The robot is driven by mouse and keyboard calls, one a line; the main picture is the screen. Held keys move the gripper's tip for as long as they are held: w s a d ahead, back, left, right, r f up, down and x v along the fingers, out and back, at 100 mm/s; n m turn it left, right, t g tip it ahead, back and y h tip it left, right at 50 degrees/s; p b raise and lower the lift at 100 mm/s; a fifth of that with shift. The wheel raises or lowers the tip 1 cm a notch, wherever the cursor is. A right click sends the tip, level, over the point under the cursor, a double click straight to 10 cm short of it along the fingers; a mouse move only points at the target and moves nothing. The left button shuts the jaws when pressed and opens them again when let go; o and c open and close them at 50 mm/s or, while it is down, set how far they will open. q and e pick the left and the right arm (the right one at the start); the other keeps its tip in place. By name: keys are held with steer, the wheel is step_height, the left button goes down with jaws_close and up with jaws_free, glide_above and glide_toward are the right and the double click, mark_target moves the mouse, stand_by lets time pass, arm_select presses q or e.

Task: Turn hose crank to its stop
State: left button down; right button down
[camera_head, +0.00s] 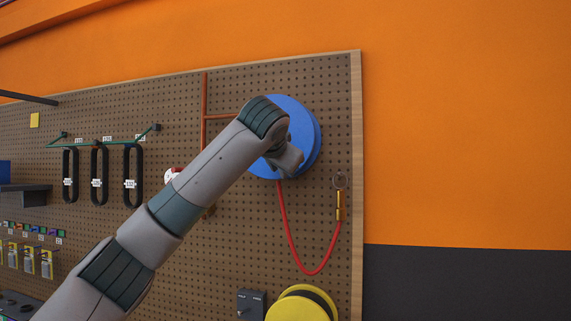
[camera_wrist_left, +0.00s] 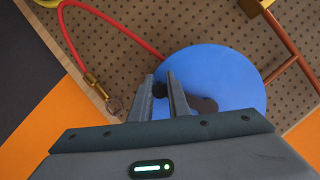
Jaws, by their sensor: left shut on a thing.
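The blue hose reel (camera_head: 308,141) is on the pegboard near its right edge, and its blue disc (camera_wrist_left: 222,78) fills the middle of the left wrist view. A red hose (camera_head: 290,232) hangs below the reel in a loop up to a brass fitting (camera_head: 340,205). My left gripper (camera_wrist_left: 162,88) is at the reel's face, shut on a small dark knob (camera_wrist_left: 159,90), which seems to be the crank handle. A dark crank arm (camera_wrist_left: 203,104) shows partly beside the fingers. In the head view my left wrist hides the crank. My right gripper is not in view.
Copper pipes (camera_head: 204,100) run on the pegboard (camera_head: 170,95) left of the reel. Black looped belts (camera_head: 100,175) hang farther left. A yellow reel (camera_head: 297,306) and a grey box (camera_head: 250,303) are below. The orange wall (camera_head: 460,120) at right is bare.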

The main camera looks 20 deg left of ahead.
arm_select(q)
steer(key=shift+a+f+m+y, duration=0.2)
steer(key=shift+a+m+y, duration=0.2)
steer(key=shift+a+m, duration=0.3)
steer(key=shift+a+m+t+y+b, duration=0.3)
steer(key=shift+a+m+b, duration=0.2)
steer(key=shift+a, duration=0.6)
steer(key=shift+a+r, duration=0.1)
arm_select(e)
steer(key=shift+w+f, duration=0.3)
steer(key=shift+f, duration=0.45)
arm_select(q)
steer(key=shift+a+r, duration=0.15)
steer(key=shift+a, duration=0.05)
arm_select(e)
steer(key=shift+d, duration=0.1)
arm_select(q)
steer(key=c, duration=1.7)
jaws_free()
steer(key=shift+f, duration=0.2)
steer(key=shift+d, duration=0.2)
